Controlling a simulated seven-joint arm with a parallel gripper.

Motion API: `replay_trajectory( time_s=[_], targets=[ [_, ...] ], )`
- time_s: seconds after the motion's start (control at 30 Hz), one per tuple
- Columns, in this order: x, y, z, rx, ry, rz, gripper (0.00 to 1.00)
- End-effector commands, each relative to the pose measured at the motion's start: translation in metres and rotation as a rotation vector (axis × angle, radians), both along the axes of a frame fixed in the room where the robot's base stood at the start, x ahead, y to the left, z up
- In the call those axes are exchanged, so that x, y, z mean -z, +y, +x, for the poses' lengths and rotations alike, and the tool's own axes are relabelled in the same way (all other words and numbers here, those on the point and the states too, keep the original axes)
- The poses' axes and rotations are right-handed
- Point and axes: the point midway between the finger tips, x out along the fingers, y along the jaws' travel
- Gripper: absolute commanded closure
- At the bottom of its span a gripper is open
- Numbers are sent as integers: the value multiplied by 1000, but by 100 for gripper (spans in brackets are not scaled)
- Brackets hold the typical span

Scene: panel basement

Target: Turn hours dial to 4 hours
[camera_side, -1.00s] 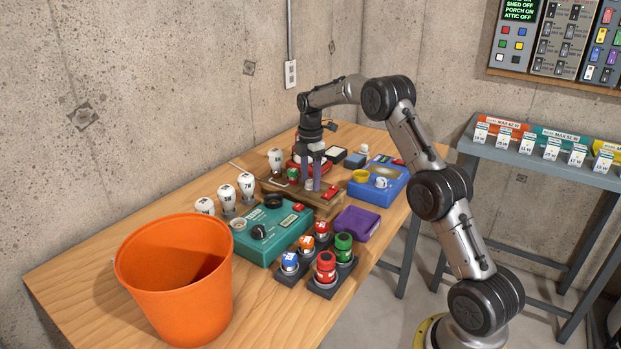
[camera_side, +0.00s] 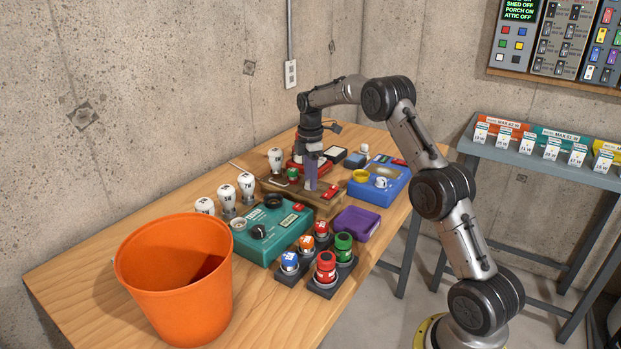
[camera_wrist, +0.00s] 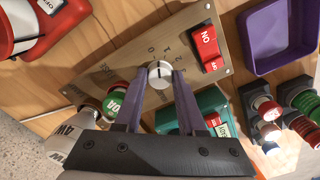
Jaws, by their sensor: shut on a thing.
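The figure that the line points to is too small to tell. In the side view my gripper (camera_side: 311,187) reaches down onto the wooden box (camera_side: 325,206), and its fingers hide the dial.
White bulbs (camera_side: 246,185), a teal device (camera_side: 271,235), a blue device (camera_side: 379,186), a purple tray (camera_side: 357,222) and an orange bucket (camera_side: 165,285) stand around the box.

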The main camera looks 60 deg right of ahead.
Motion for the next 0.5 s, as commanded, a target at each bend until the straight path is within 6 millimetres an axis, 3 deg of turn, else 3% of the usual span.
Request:
replay_trajectory(
  time_s=[0.5],
  targets=[
    [-2, 0, 0, 487, -2, -1, 100]
  ],
)
